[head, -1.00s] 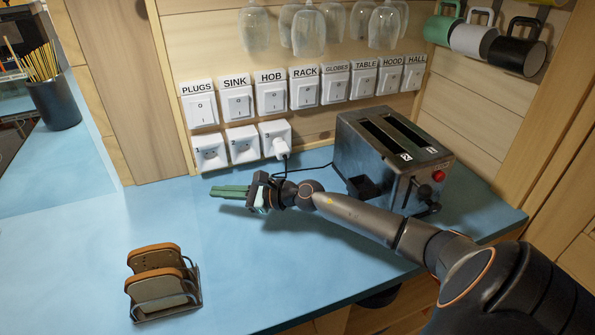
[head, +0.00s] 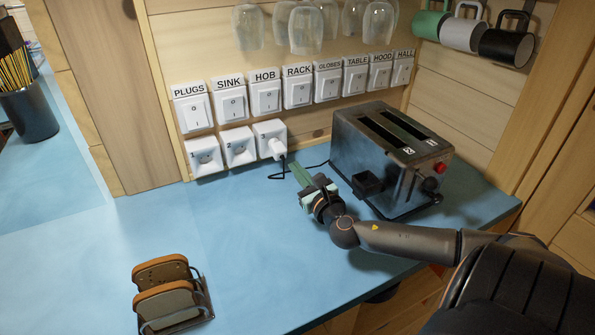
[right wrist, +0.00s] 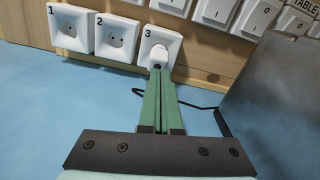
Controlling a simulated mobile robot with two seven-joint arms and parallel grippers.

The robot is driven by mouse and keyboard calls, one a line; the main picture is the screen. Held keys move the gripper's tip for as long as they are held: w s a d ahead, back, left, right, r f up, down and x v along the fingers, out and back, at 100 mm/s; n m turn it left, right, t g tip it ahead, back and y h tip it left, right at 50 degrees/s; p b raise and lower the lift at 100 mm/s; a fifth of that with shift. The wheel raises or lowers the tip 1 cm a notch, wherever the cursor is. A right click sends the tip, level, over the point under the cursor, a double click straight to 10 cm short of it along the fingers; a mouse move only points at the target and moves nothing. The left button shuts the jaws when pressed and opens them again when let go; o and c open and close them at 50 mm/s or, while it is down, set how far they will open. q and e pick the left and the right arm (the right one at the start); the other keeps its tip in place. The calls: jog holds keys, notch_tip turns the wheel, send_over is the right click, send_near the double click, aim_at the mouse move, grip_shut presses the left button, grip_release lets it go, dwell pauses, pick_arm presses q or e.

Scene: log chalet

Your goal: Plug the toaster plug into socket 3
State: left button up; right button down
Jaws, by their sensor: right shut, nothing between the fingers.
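The white toaster plug (head: 277,146) sits in socket 3 (head: 268,130), and its black cord hangs from it and runs toward the toaster (head: 392,155). In the right wrist view the plug (right wrist: 157,54) also shows in socket 3 (right wrist: 160,37). My right gripper (head: 297,172) is shut and empty, just in front of and below the plug, apart from it in the head view. Its green fingers (right wrist: 158,85) lie together in the right wrist view and point at socket 3, hiding part of the cord. My left gripper is not in view.
Sockets 1 (head: 204,156) and 2 (head: 238,147) are empty. Labelled switches, including PLUGS (head: 194,112), line the wall above. A toast rack (head: 171,292) with bread stands at front left. Glasses (head: 306,28) hang above. The blue counter's middle is clear.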

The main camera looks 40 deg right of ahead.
aim_at(282, 152)
jog(key=b+x, duration=0.1)
jog(key=x, duration=0.3)
jog(key=shift+f, duration=0.1)
jog(key=shift+x, duration=0.75)
jog(key=shift+w+d+b, duration=0.15)
jog(key=shift+w+b, duration=0.15)
jog(key=shift+w, duration=0.35)
jog(key=shift+s, duration=0.1)
jog(key=shift+p+v, duration=0.65)
jog(key=shift+v, duration=0.7)
jog(key=shift+s, duration=0.45)
jog(key=v, duration=1.1)
jog(key=shift+s, duration=0.3)
